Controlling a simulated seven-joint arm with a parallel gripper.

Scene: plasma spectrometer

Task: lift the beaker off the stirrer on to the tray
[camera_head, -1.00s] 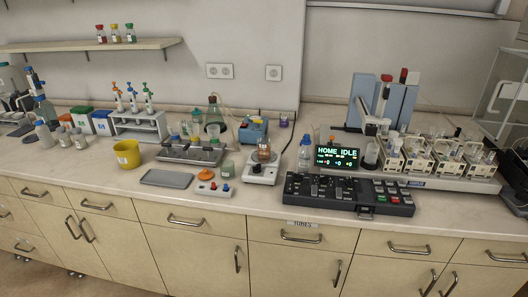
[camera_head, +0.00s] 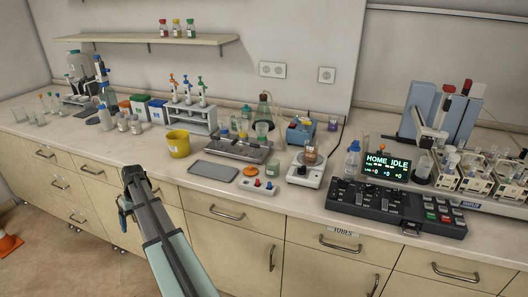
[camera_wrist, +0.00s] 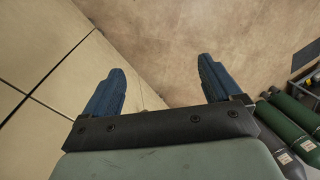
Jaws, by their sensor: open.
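In the head view, the beaker (camera_head: 311,156) with brownish contents stands on the white stirrer (camera_head: 305,176), right of the middle of the bench. The flat grey tray (camera_head: 213,172) lies empty on the bench to the left of the stirrer. My gripper (camera_head: 125,196) is low in front of the bench cabinets, left of and below the tray, well away from the beaker. In the wrist view, the two blue fingers of my gripper (camera_wrist: 158,90) are spread apart with nothing between them. The floor and cabinet fronts show beyond them.
An orange lid (camera_head: 254,171) and a small switch box (camera_head: 259,187) sit between tray and stirrer. A yellow bucket (camera_head: 178,146) stands left of the tray, a wash bottle (camera_head: 352,160) right of the stirrer. A black control panel (camera_head: 395,208) fills the front right.

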